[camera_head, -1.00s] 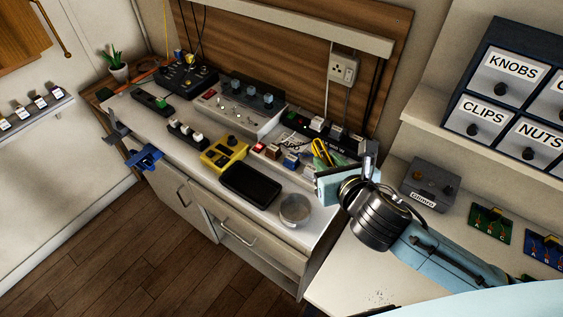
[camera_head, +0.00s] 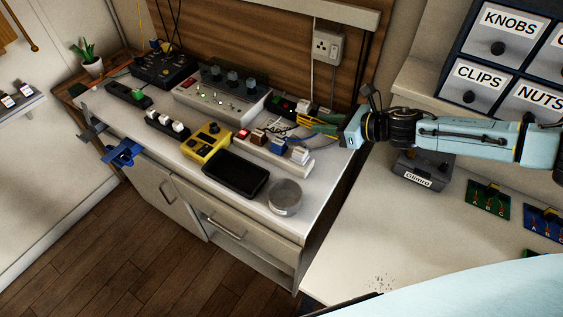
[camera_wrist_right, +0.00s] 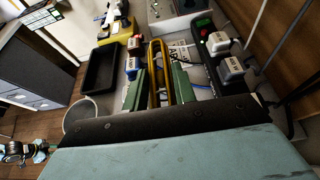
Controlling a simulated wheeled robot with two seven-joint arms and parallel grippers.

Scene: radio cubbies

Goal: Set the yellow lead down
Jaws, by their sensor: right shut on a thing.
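My right gripper (camera_head: 318,122) reaches in from the right over the back right part of the workbench. It is shut on the yellow lead (camera_head: 306,121). In the right wrist view the yellow lead (camera_wrist_right: 155,66) is a loop between the two green fingers (camera_wrist_right: 160,88), pointing away from the wrist.
The right counter (camera_head: 400,230) has bare room.

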